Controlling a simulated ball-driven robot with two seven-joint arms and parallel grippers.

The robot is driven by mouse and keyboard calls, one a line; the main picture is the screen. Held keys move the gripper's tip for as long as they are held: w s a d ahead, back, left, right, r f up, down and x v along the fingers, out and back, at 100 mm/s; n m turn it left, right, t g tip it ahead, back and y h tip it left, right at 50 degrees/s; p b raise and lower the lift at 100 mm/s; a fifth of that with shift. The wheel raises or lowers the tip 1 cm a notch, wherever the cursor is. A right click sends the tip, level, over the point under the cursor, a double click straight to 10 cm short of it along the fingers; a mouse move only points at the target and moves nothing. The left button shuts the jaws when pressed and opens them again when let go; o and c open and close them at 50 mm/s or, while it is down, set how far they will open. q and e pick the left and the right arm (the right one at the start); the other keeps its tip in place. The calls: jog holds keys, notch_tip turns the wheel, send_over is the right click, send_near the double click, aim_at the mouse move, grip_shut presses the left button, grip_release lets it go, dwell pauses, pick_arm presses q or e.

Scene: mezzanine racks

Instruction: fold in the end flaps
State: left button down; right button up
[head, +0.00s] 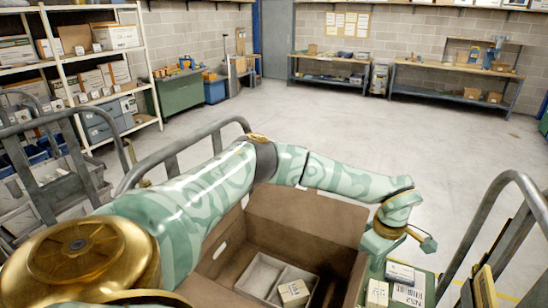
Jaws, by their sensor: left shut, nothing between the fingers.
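An open brown carton (305,222) stands in front of me, below my left arm. Its far panel stands up. Its left side (228,250), which has a hand-hole slot, also stands up, partly behind my arm. Inside are a pale divided insert (262,276) and a small labelled box (293,292). The carton's near side is cut off by the frame, and I cannot make out every flap. My left arm reaches across above the carton. My left gripper (428,243) is shut and empty, to the right of the carton. My right gripper is not in view.
Small labelled boxes (408,294) lie on a green surface (430,286) right of the carton. Grey tube rails stand at left (160,165) and right (515,185). Racks with cartons (100,75) stand at the left, benches (455,85) at the back. The floor between is clear.

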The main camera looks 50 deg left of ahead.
pick_arm(q)
jog(key=shift+f, duration=0.35)
jog(key=shift+a, duration=0.1)
jog(key=s+a+p, duration=0.5)
jog(key=a, duration=0.6)
jog(key=shift+s+p, duration=0.25)
jog(key=shift+p, duration=0.15)
dwell(0.7)
jog(key=shift+r, duration=0.1)
